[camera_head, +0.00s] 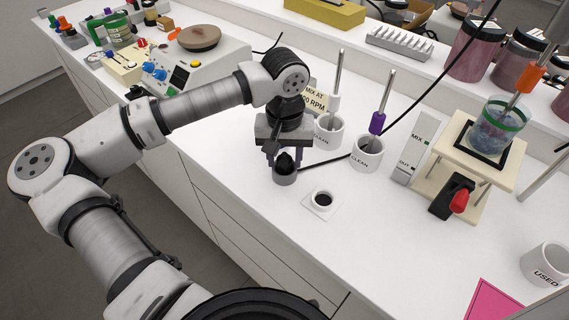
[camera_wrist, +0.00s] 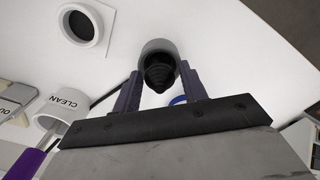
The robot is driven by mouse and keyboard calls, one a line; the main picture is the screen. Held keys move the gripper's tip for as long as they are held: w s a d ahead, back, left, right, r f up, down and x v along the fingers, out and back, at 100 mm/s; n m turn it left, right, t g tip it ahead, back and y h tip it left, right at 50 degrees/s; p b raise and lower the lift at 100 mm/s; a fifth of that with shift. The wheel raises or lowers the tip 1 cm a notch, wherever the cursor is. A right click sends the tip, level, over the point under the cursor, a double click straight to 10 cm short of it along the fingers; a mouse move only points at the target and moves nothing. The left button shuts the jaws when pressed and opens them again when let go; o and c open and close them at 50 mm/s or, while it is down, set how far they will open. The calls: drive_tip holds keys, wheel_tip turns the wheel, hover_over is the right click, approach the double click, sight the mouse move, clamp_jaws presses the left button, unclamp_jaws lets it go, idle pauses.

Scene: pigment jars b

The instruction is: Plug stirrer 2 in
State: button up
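A grey, round plug with a black ribbed top (camera_head: 286,177) is upright at my gripper's fingertips, above or on the white bench; I cannot tell which. In the wrist view the plug (camera_wrist: 158,56) sits between the two dark fingers of my gripper (camera_wrist: 160,72), one close against each side. My gripper (camera_head: 285,157) looks shut on it. The socket (camera_head: 322,201), a white square plate with a round dark hole, lies just right of the plug and is empty. It also shows at the wrist view's top left (camera_wrist: 82,23). No stirrer number is readable on the plug.
Two CLEAN cups (camera_head: 328,130) (camera_head: 368,153) with stirring rods stand behind the socket. A black cable (camera_head: 425,90) runs across the bench to the upper right. A beige stand (camera_head: 483,150) with a beaker and red-handled switch is at right. Bench in front of the socket is clear.

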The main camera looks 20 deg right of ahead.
drive_tip(key=c, duration=0.7)
